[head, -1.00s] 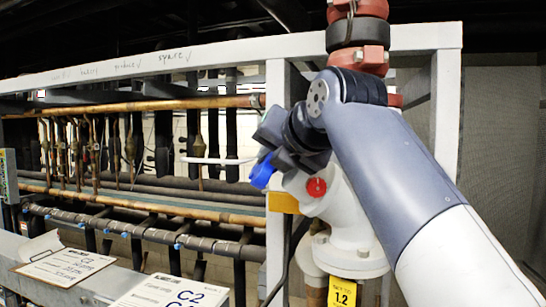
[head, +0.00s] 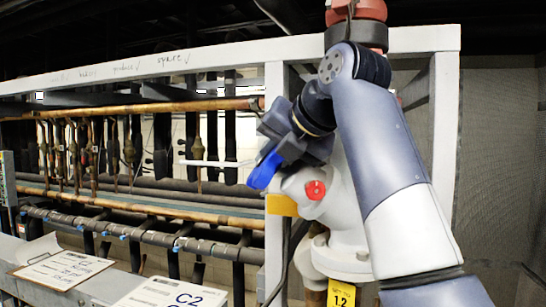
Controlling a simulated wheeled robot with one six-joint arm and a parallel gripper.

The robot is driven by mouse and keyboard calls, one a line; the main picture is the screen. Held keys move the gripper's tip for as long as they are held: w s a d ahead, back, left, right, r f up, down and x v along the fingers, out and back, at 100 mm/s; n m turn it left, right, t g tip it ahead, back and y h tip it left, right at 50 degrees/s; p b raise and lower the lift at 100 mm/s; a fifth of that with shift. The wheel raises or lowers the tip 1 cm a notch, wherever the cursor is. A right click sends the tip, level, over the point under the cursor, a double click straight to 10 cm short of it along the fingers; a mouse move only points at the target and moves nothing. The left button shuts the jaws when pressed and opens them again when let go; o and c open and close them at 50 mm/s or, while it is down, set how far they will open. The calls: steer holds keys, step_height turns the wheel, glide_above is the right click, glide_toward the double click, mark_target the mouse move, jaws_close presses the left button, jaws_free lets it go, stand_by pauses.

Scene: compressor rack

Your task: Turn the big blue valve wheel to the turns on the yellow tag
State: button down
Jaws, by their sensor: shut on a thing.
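The blue valve wheel (head: 263,171) shows only as a small blue part at the left of the white valve body (head: 345,205). My gripper and wrist hide the rest. My dark gripper (head: 280,152) is at the wheel and shut on it; the fingertips are hard to make out. The yellow tag (head: 341,294) hangs low on the valve and reads 1.2, with a smaller line above that I cannot read.
A small red cap (head: 315,190) sits on the valve close under my wrist. A white frame post (head: 277,230) stands just left of the valve. Copper pipes (head: 150,105) run along the rack. A clipboard (head: 62,268) and a C2 sheet (head: 172,294) lie at lower left.

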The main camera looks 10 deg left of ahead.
stand_by(0.3)
steer(key=c, duration=1.3)
jaws_free()
